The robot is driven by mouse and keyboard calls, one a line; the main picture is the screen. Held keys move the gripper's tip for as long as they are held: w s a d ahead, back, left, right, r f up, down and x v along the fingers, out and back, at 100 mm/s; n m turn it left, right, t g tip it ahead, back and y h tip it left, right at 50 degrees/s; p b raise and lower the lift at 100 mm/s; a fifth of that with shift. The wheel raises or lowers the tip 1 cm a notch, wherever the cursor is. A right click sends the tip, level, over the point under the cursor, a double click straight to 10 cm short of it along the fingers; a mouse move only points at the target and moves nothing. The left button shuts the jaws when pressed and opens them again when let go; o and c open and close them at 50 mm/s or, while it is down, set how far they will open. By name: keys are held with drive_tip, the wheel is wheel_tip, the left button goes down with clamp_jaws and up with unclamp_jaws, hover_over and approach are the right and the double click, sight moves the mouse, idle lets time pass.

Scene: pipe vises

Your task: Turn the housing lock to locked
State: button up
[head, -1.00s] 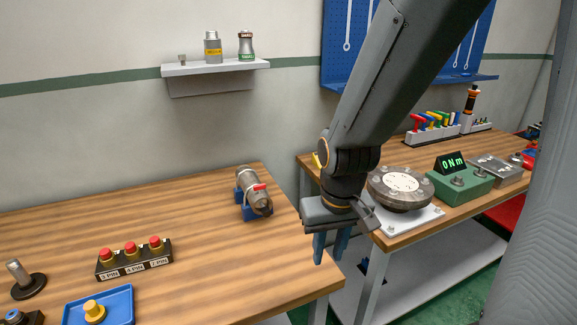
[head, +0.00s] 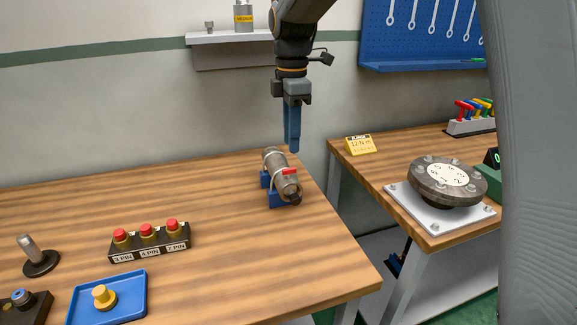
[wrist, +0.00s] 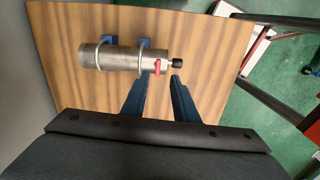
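The housing is a grey metal cylinder (head: 279,172) held by clamp rings on a blue vise (head: 277,199) near the right edge of the left table. A red tab (head: 290,171), which looks like the housing lock, sits near its front end. In the wrist view the cylinder (wrist: 118,59) lies sideways, with the red tab (wrist: 158,67) and a black tip at its right end. My gripper (head: 293,150) hangs pointing down above the cylinder, apart from it. In the wrist view its blue fingers (wrist: 160,79) are spread and empty, with the tab showing between their tips.
A block with red-topped connectors (head: 149,241), a blue tray (head: 140,299) with a yellow part, and a metal post (head: 33,256) stand on the left table. The left table's middle is clear.

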sight(289, 169)
drive_tip(key=shift+w+a+n, duration=0.15)
drive_tip(key=shift+a+n, duration=0.1)
drive_tip(key=shift+n, duration=0.05)
drive_tip(key=shift+f, duration=0.25)
drive_tip(key=shift+f+p, duration=0.8)
drive_tip(key=shift+f, duration=2.65)
clamp_jaws()
